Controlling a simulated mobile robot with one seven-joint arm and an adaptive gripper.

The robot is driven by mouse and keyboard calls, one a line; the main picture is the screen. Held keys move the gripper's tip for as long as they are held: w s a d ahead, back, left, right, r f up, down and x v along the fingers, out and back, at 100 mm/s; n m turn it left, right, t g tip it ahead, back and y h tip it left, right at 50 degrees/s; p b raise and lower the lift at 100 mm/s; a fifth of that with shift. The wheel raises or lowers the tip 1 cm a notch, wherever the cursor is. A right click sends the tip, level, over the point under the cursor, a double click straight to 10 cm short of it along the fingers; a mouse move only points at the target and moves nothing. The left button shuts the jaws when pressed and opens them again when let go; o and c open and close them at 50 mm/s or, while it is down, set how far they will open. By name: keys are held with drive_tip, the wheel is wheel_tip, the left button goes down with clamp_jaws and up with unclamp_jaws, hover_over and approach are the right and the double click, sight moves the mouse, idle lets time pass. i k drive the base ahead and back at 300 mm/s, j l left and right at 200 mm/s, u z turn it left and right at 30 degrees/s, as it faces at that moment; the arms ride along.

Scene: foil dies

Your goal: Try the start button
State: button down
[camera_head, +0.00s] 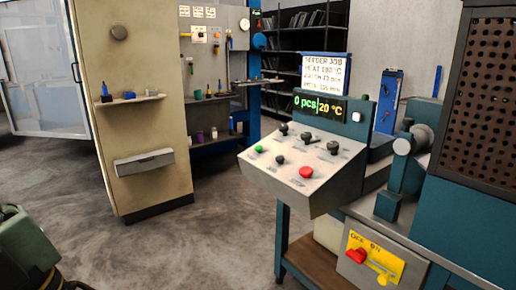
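A sloped grey control panel (292,178) stands right of centre. A small green button (258,149) sits at its left edge; its label is too small to read. Several black knobs, one of them this front knob (280,160), and a large red button (306,172) are on the same face. The display (320,106) above reads 0 pcs and 20 °C. A white job card (325,75) above it seems to give HEAT 180 °C; its other lines are blurred. My gripper is not in view, and nothing touches the panel.
A yellow OFF/ON plate (388,262) with a red handle (356,255) is below right; its setting is unclear. A blue-green machine (484,215) stands at right. A beige cabinet (138,60) with a shelf is at left. The floor (225,235) before the panel is open.

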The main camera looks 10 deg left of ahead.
sight(259, 148)
drive_tip(key=i+l+u, duration=0.35)
drive_tip(key=i, duration=0.15)
drive_tip(key=i+l+u, duration=0.7)
drive_tip(key=l, duration=0.4)
drive_tip(key=i, duration=0.1)
